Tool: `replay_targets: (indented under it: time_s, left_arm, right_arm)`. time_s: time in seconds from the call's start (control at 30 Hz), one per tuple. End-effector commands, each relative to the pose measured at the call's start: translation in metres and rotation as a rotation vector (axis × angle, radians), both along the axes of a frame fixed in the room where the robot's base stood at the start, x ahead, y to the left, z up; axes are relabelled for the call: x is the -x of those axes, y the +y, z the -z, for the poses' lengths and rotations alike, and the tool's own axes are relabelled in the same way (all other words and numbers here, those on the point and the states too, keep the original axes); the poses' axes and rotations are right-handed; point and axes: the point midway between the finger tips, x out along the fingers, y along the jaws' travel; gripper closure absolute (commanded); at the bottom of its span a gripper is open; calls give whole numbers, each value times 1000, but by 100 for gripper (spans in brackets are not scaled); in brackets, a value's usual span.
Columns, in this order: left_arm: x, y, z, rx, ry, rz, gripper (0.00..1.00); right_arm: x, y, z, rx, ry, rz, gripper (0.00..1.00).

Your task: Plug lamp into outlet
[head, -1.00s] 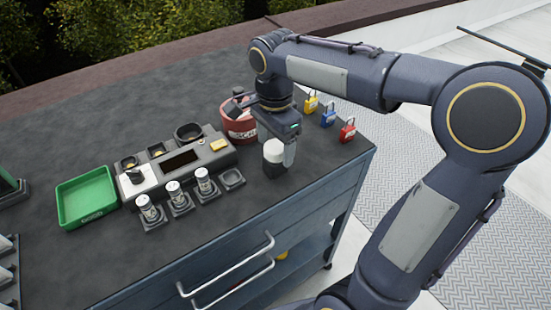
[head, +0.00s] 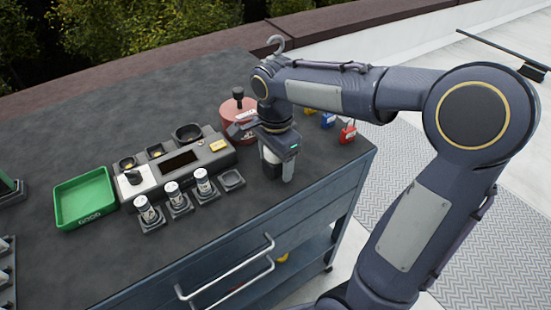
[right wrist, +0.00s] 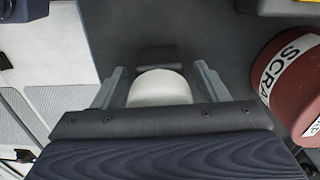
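No lamp or outlet that I can identify is in view. My right gripper (head: 278,172) points down over the right part of the dark workbench (head: 330,165). A white-topped cylinder (head: 267,153) is between its fingers, partly hidden by them. In the right wrist view, the white top (right wrist: 160,88) is between the two fingers of the right gripper (right wrist: 160,75), with a visible gap on the right side, so the gripper looks open around it. Three similar white-topped canisters (head: 173,192) stand in small dark holders. My left gripper is not in view.
A grey device (head: 215,157) with round wells and a dark slot stands behind the canisters, beside an empty square holder (head: 231,180). A green GOOD tray (head: 85,198) is left. A red SCRAP container (head: 235,122) and coloured padlocks (head: 348,132) stand behind and right of the gripper.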

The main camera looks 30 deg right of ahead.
Motion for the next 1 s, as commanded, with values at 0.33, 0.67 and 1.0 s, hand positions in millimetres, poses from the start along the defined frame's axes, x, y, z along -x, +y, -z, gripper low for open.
replay_targets:
  time_s: [0.33,0.67,1.0]
  left_arm:
    - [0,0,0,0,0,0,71]
    - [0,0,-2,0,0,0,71]
    - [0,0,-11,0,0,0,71]
  right_arm:
    - [0,0,0,0,-1,0,73]
    - [-1,0,-7,0,-2,0,73]
    - [21,-4,-60,-1,-8,1,73]
